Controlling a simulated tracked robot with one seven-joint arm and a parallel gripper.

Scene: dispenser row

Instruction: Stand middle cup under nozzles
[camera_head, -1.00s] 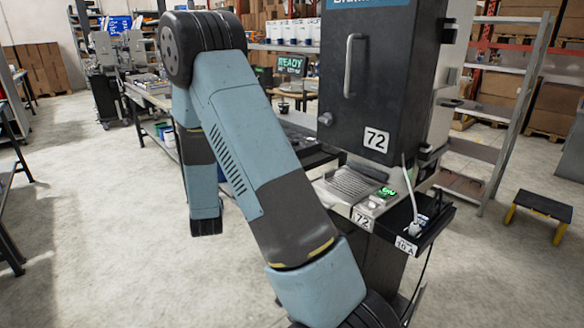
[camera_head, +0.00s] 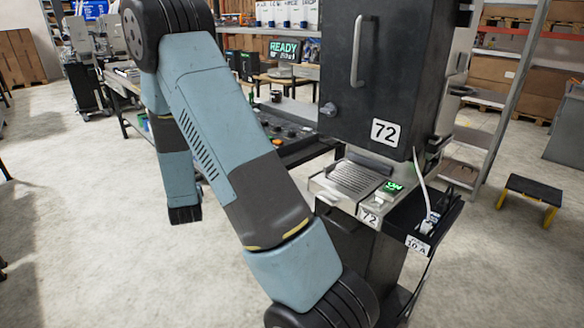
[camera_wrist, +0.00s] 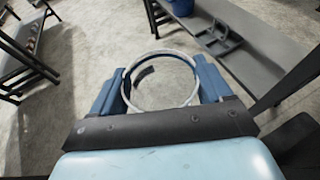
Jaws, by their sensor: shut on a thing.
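In the wrist view my gripper (camera_wrist: 160,84) is shut on a round cup, with one blue finger on each side of it. The cup's pale rim (camera_wrist: 160,106) faces the camera; its outer wall is mostly hidden, and I cannot tell which cup of a row it is. In the head view the dark dispenser (camera_head: 385,70) marked 72 stands right of my arm, above a ribbed metal drip tray (camera_head: 352,178). No cup shows on the visible part of the tray. The nozzles are hidden.
A black side shelf (camera_head: 428,222) with a white cable juts out right of the tray. A yellow-legged step stool (camera_head: 530,196) stands at the right. A bench (camera_wrist: 245,45) with a metal bracket and a blue container shows in the wrist view.

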